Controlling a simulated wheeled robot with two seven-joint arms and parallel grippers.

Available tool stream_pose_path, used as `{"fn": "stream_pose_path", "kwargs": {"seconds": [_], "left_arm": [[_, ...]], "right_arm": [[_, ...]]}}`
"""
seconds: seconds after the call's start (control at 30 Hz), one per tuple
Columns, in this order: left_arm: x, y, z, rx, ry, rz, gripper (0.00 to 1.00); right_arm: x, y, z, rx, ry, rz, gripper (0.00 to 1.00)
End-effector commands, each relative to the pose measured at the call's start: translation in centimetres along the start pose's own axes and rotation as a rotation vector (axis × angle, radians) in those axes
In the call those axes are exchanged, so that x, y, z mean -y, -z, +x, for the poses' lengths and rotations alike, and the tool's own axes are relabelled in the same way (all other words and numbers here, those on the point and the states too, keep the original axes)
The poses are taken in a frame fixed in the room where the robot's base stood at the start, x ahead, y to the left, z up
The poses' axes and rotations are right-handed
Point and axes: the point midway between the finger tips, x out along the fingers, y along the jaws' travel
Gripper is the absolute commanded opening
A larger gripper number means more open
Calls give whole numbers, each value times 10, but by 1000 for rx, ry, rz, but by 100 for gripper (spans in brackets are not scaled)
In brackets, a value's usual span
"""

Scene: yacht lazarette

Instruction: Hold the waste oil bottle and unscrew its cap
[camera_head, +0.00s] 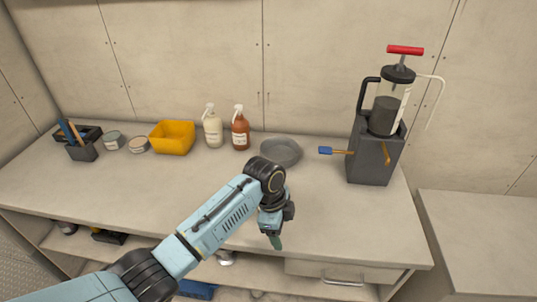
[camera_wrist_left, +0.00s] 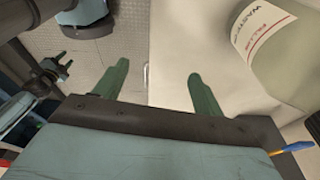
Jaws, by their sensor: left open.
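The waste oil bottle (camera_wrist_left: 280,45) shows in part at the upper right of the left wrist view. It is pale grey-green with a white and red label, only part of which is readable. Its cap is not in view, and I cannot make out the bottle in the head view. My left gripper (camera_wrist_left: 158,70) has its two green fingers apart with nothing between them; the bottle is to the right of them, not touching. In the head view the left gripper (camera_head: 275,240) points down over the front part of the counter.
The counter (camera_head: 335,220) holds a grey bowl (camera_head: 281,152), two spray bottles (camera_head: 213,128) (camera_head: 240,130), a yellow bin (camera_head: 172,138), two tins and a dark organizer. A pump with a red handle (camera_head: 405,50) stands in a grey box (camera_head: 370,160) at right. The counter's front right is clear.

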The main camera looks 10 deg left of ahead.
Motion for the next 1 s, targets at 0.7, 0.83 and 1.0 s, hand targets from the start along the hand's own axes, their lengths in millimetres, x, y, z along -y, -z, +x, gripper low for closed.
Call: {"fn": "stream_pose_path", "kwargs": {"seconds": [0.7,0.83,1.0], "left_arm": [[119,-34,-148,200,-91,504,70],[118,-35,-143,199,-91,504,70],[118,-38,-128,199,-90,503,70]], "right_arm": [[0,0,3,-1,0,0,36],[0,0,8,-1,0,0,36],[0,-1,22,-2,0,-1,36]]}}
